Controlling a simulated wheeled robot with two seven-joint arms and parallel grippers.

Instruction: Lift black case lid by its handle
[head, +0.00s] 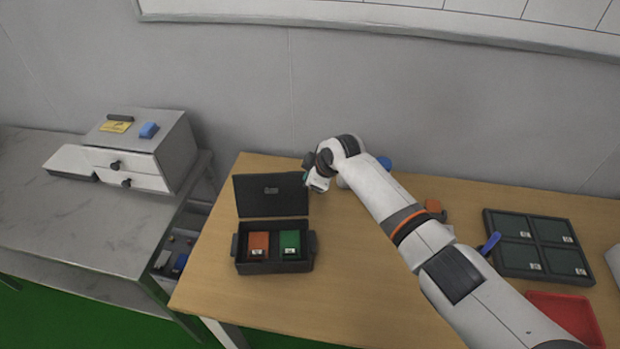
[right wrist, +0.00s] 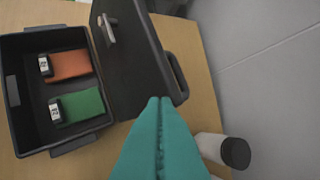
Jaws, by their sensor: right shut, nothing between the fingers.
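The black case (head: 274,267) stands on the wooden table with its lid (head: 256,201) swung open and standing up at the back. It holds an orange block (head: 258,243) and a green block (head: 290,241). The case (right wrist: 22,130) and lid (right wrist: 135,70) also show in the right wrist view, with a dark handle (right wrist: 178,76) on the lid's outer edge. My right gripper (right wrist: 160,102) has teal fingers, shut and empty, overlapping the lid's edge near that handle; I cannot tell if they touch. In the head view the gripper (head: 312,183) is just right of the lid.
A white bottle with a dark cap (right wrist: 235,153) stands close to my right fingers. A black divided tray (head: 538,244), a blue handle (head: 490,243) and a red bin (head: 567,312) lie to the right. A grey bench (head: 80,225) with a drawer box (head: 150,150) is left.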

